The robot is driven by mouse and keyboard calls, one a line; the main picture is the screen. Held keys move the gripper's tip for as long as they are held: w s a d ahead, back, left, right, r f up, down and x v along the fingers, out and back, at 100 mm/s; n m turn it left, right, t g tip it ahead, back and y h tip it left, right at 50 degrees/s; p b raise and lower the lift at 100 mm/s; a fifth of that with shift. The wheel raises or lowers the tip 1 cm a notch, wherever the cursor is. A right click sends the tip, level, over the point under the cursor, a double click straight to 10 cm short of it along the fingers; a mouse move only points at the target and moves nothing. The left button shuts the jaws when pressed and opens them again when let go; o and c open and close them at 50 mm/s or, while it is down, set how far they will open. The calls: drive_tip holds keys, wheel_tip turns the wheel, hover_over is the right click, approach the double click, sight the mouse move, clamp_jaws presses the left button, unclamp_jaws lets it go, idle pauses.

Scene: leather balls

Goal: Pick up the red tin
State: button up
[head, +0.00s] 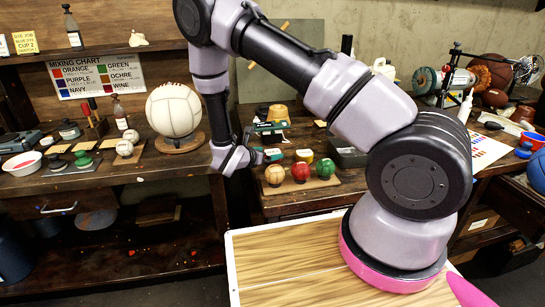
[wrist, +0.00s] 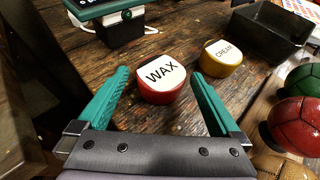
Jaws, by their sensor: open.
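The red tin (wrist: 160,96) has a white lid marked WAX and stands upright on the wooden bench in the wrist view. My gripper (wrist: 160,74) is open, with its green fingers on either side of the tin in the picture. I see gaps between both fingers and the tin, and cannot tell the exact height above the bench. In the head view the red tin (head: 273,154) is small and partly hidden by my gripper (head: 268,156).
A yellow tin (wrist: 222,62) marked CREAM stands just right of the red tin. A black tray (wrist: 268,32) is behind it. Red (wrist: 296,124) and green (wrist: 303,85) leather balls sit at the right. A dark device (wrist: 115,20) stands behind.

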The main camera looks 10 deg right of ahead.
sight(272, 152)
drive_tip(key=x, duration=0.3)
drive_tip(key=shift+w+d+f, duration=0.1)
drive_tip(key=shift+d, duration=0.05)
drive_tip(key=shift+c, duration=0.3)
drive_tip(key=c, duration=1.2)
